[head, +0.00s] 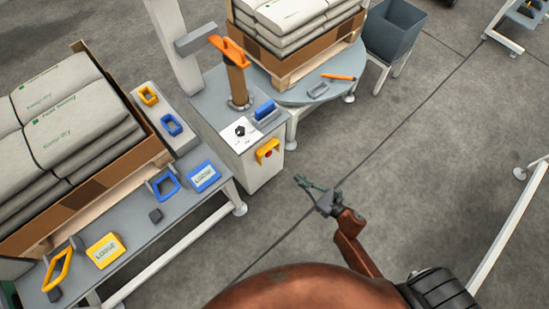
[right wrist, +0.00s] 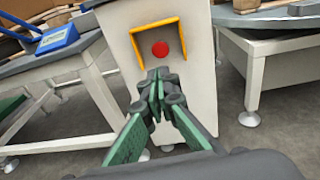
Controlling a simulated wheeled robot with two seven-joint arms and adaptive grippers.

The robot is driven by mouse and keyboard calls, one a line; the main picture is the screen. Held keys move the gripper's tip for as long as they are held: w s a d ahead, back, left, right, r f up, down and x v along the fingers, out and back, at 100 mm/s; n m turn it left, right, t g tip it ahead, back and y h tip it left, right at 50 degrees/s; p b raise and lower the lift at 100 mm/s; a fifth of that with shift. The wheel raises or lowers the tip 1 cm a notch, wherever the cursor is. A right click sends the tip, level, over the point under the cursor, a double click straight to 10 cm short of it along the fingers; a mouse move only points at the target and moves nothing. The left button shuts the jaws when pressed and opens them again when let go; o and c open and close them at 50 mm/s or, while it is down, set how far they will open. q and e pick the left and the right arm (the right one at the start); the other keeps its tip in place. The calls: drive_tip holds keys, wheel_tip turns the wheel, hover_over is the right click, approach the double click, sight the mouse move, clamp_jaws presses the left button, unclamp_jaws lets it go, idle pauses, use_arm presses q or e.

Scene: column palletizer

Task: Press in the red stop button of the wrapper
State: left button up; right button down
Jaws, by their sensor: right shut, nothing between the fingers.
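The red stop button (right wrist: 160,49) sits on the front face of the white wrapper cabinet (right wrist: 192,84), inside a yellow guard frame (right wrist: 181,36). In the head view the yellow guard (head: 267,151) shows on the cabinet's side, with the red button (head: 268,154) small within it. My right gripper (head: 309,186) is shut and empty, out over the floor to the right of the cabinet. In the right wrist view its green-padded fingertips (right wrist: 158,76) appear just below the button, apparently short of the cabinet face. My left gripper is not in view.
A grey bench (head: 183,207) with blue and yellow frames and labels stands left of the cabinet. A round turntable (head: 318,93) with a loaded pallet stands behind it. A black knob (head: 240,130) and a blue handle (head: 265,109) are on the cabinet top.

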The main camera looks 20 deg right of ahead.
drive_tip(key=shift+w, duration=0.1)
drive_tip(key=b, duration=0.2)
approach(270, 154)
drive_tip(key=x, duration=0.2)
drive_tip(key=b+x, duration=0.1)
drive_tip(key=x, duration=0.1)
drive_tip(key=b+x, duration=0.1)
drive_tip(key=x, duration=0.1)
drive_tip(key=shift+f, duration=0.35)
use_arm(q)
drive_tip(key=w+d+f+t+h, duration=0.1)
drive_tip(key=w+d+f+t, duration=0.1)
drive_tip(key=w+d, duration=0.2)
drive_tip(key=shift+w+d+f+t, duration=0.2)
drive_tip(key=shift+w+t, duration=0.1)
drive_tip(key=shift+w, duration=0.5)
use_arm(e)
drive_tip(key=shift+w+a+r, duration=0.1)
drive_tip(key=shift+w+a, duration=0.05)
drive_tip(key=shift+w, duration=0.2)
drive_tip(key=shift+w, duration=0.1)
